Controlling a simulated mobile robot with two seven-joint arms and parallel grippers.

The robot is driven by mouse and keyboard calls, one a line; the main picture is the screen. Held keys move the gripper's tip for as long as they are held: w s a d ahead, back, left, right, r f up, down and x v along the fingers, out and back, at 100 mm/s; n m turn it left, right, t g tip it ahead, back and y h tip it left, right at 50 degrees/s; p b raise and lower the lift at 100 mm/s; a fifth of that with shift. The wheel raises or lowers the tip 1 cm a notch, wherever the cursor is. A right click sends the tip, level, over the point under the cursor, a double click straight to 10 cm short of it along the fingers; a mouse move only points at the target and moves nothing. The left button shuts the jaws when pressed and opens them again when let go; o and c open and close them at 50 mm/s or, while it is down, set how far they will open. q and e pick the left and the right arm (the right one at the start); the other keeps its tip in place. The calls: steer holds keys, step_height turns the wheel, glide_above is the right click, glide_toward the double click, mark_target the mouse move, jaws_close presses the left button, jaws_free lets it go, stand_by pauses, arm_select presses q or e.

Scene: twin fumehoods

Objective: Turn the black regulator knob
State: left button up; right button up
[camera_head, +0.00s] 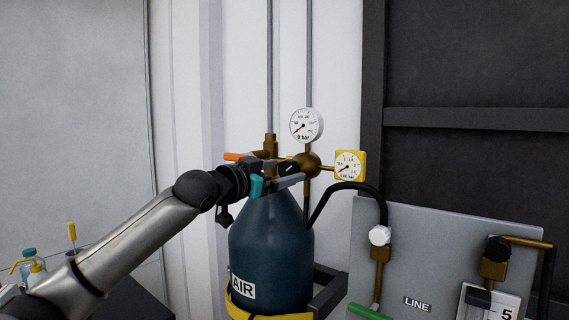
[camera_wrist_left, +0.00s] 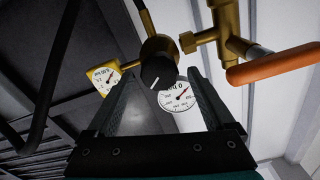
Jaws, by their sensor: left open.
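The black regulator knob (camera_head: 289,169) sits on the near side of the brass regulator (camera_head: 312,163), above the dark blue AIR cylinder (camera_head: 272,250). In the left wrist view the knob (camera_wrist_left: 157,72) shows a white mark on its face. My left gripper (camera_head: 287,171) is open at the knob. In the left wrist view the knob appears between the two fingertips (camera_wrist_left: 160,78), with a gap to either side. I cannot tell how deep it lies between them. My right gripper is not in view.
A white round gauge (camera_head: 306,125) and a yellow square gauge (camera_head: 349,166) stand close to the right of the gripper. An orange handle (camera_head: 240,157) is behind it. A black hose (camera_head: 345,187) runs to the grey LINE panel (camera_head: 416,255). Bottles (camera_head: 30,265) stand at lower left.

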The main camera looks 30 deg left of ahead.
arm_select(q)
steer(key=shift+w+d, duration=0.1)
steer(key=shift+w, duration=0.55)
steer(key=c, duration=1.4)
